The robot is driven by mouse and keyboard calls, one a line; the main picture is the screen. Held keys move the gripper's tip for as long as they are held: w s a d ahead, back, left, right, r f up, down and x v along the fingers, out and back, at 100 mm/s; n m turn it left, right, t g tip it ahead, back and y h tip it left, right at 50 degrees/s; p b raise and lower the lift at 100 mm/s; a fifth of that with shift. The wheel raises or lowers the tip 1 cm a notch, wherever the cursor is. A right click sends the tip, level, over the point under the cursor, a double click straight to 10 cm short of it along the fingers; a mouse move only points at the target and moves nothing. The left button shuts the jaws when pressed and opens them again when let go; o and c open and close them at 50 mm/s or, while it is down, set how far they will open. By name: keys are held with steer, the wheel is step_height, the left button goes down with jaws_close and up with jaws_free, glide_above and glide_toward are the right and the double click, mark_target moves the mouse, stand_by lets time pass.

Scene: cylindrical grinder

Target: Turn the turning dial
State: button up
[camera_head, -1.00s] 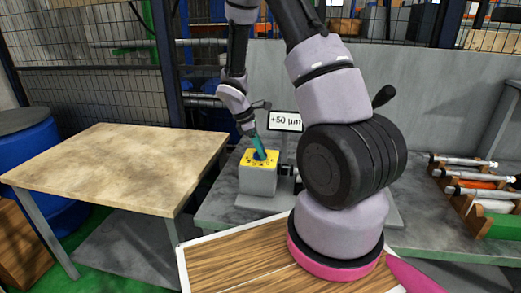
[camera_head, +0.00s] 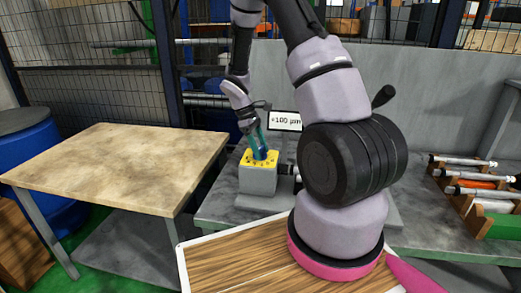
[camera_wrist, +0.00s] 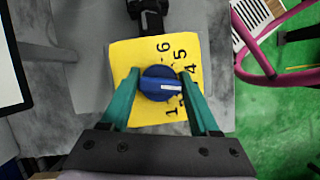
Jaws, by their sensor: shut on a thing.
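The turning dial is a round blue knob (camera_wrist: 161,84) with a white mark, on a yellow plate (camera_wrist: 150,53) printed with black numbers. In the head view the yellow plate (camera_head: 274,160) tops a grey block (camera_head: 258,181) on the grey bench. My gripper (camera_wrist: 160,86) has teal fingers, one on each side of the knob, and is shut on it. In the head view my gripper (camera_head: 260,150) reaches down onto the plate from above, and the knob is mostly hidden between the fingers. A small display (camera_head: 285,121) behind the block reads "+100 µm".
A wooden-topped table (camera_head: 115,165) stands at left, with a blue barrel (camera_head: 40,160) behind it. A rack with metal rods (camera_head: 485,190) is on the bench at right. A grey wall and wire fence stand behind.

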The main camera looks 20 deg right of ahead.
stand_by(0.3)
steer(key=o, duration=1.3)
steer(key=shift+o, duration=0.2)
steer(key=shift+r, duration=0.1)
steer(key=v, duration=1)
steer(key=shift+w+r, duration=0.15)
steer(key=shift+r, duration=0.15)
